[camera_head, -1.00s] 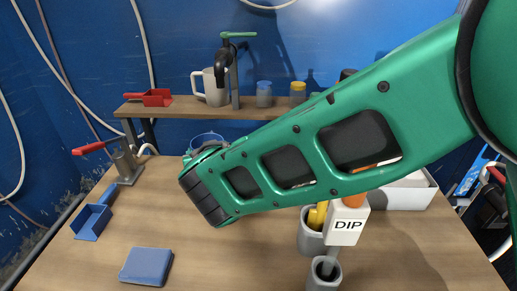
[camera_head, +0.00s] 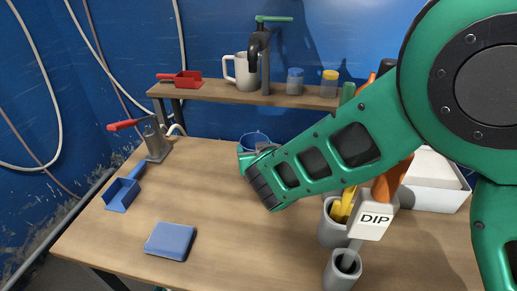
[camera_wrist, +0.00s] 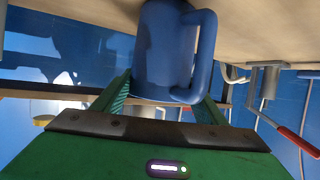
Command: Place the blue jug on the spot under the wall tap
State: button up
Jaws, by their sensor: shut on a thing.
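The blue jug (camera_wrist: 165,50) fills the upper middle of the upside-down wrist view, its handle (camera_wrist: 207,50) to the right. My gripper (camera_wrist: 163,98) is shut on the jug, with a finger on each side. In the head view the jug's blue rim (camera_head: 254,137) shows just beyond my wrist, which hides most of the jug and the fingers. I cannot tell whether its base touches the table. A tap with a green handle and dark hooked spout (camera_head: 258,46) rises at the shelf, behind and above the jug. I see no marked spot under it.
A shelf (camera_head: 215,91) at the back holds a white mug (camera_head: 241,70), a red scoop (camera_head: 185,79) and small jars. A red-handled metal fixture (camera_head: 155,145), blue scoop (camera_head: 122,193) and blue block (camera_head: 170,241) are left.

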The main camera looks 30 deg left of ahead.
jog(key=o, duration=1.4)
jog(key=shift+f, duration=0.1)
jog(key=shift+o, duration=0.2)
jog(key=v, duration=1.2)
